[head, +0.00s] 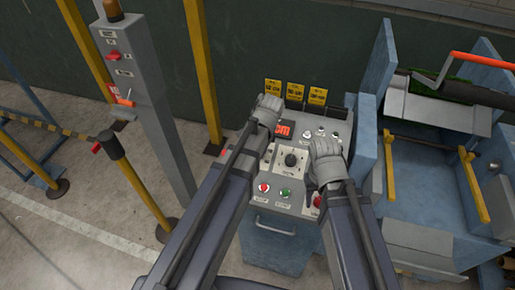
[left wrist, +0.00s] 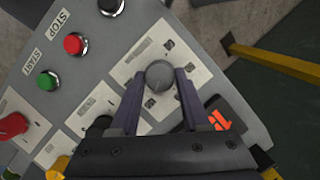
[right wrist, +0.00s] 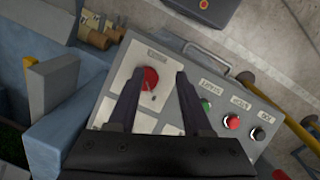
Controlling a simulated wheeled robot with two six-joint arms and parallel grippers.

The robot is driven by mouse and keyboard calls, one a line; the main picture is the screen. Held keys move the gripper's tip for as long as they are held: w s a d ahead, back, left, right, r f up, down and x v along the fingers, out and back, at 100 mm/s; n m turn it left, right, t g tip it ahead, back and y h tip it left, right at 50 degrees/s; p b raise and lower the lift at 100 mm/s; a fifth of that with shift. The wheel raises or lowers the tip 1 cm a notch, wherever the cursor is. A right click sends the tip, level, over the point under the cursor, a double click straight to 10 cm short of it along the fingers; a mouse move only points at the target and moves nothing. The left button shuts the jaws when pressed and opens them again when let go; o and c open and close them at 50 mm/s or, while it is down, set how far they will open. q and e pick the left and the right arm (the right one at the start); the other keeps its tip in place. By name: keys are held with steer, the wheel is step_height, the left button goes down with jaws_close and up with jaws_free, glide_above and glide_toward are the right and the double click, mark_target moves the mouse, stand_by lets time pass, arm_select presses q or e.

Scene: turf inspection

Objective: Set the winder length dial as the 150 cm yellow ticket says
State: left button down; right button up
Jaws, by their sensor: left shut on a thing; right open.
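The grey control panel (head: 262,210) carries several labelled dials. My left gripper (head: 269,134) is shut on a round grey knob (left wrist: 160,74) set on a white scale plate; the left hand hides this knob in the head view. A black dial (head: 290,159) sits uncovered mid-panel. My right gripper (head: 314,186) is open above a red knob (right wrist: 145,79), which stands between its fingers. Three yellow tickets (head: 295,89) stand along the panel's back edge; their print is too small to read, so I cannot tell which says 150 cm.
A red button (head: 264,188) and a green button (head: 285,193) sit near the panel's front edge, above a handle. A blue machine frame (head: 425,200) stands close on the right. A grey post (head: 150,100) and yellow poles stand to the left, with open floor between.

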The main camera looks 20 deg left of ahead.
arm_select(q)
steer(key=shift+c, duration=1.9)
jaws_free()
steer(key=shift+r, duration=0.15)
arm_select(e)
steer(key=shift+r, duration=0.15)
arm_select(q)
steer(key=p+v, duration=0.7)
steer(key=shift+r+p, duration=0.25)
steer(key=shift+p, duration=0.05)
arm_select(e)
step_height(320, 180, up, 7)
steer(key=shift+r, duration=0.15)
arm_select(q)
steer(key=shift+s, duration=0.15)
arm_select(e)
steer(key=shift+s, duration=0.1)
